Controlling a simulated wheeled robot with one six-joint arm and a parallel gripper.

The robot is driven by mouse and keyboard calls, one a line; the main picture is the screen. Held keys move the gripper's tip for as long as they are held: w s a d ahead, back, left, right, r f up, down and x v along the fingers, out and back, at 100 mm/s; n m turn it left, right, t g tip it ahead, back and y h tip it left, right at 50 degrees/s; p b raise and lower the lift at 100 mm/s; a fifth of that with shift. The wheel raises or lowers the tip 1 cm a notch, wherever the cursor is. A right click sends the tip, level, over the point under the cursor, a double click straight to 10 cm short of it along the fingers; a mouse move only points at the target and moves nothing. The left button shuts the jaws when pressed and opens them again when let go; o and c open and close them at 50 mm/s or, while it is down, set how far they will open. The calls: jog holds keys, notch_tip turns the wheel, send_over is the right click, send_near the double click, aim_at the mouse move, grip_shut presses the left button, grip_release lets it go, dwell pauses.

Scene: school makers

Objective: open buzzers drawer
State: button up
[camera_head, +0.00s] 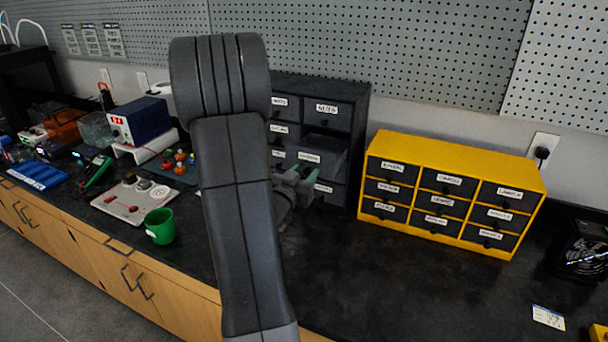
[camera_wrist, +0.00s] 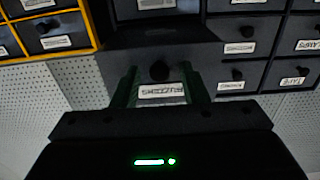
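The buzzers drawer (camera_wrist: 160,45) shows upside down in the wrist view, with a dark round knob (camera_wrist: 159,71) and a white label reading BUZZERS (camera_wrist: 162,90). It stands out from the dark grey cabinet (camera_head: 345,100), partly open; the protruding drawer also shows in the head view (camera_head: 326,145). My gripper (camera_wrist: 162,86) is in front of the drawer, its two green-tinted fingers apart on either side of the knob and label. I see gaps between the fingers and the knob. In the head view, my gripper (camera_head: 300,182) is just below the protruding drawer, and my arm hides the cabinet's left part.
A yellow cabinet with black drawers (camera_head: 450,156) stands to the right. A green mug (camera_head: 160,226), a grey board (camera_head: 134,198) and a blue power supply (camera_head: 138,120) are on the left. The dark worktop (camera_head: 400,280) is mostly clear in front of the yellow cabinet.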

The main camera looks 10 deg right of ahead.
jog(key=b+v, duration=0.2)
jog(key=v, duration=1.1)
jog(key=shift+s+a, duration=0.25)
jog(key=shift+s, duration=0.05)
jog(key=p+x, duration=0.2)
jog(key=x, duration=1.2)
